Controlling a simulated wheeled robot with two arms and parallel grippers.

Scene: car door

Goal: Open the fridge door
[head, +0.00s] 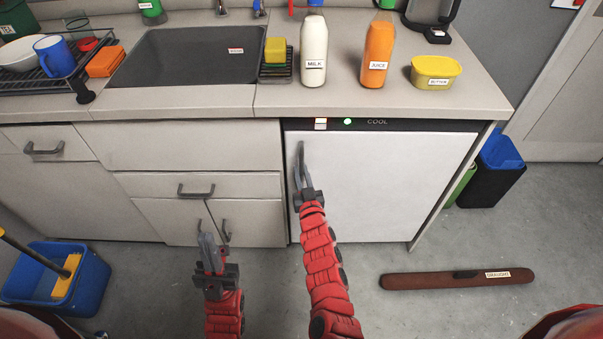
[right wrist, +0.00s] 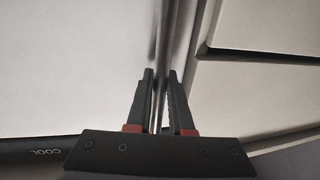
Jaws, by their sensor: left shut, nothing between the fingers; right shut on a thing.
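The white fridge door (head: 390,185) sits under the counter, below a dark strip marked COOL with a green light (head: 347,121). The door looks closed, flush with its frame. Its vertical handle (head: 301,155) is near the left edge. My right gripper (head: 304,183) is at the handle and shut on it. In the right wrist view the handle (right wrist: 162,50) runs between the two fingers of my right gripper (right wrist: 161,85). My left gripper (head: 207,246) is shut and empty, low in front of the cabinet left of the fridge.
Milk (head: 314,50), juice (head: 378,55) and a butter tub (head: 435,71) stand on the counter. A brown draught roll (head: 440,279) lies on the floor before the fridge's right side. A blue bucket (head: 88,285) is at left, bins (head: 493,170) at right.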

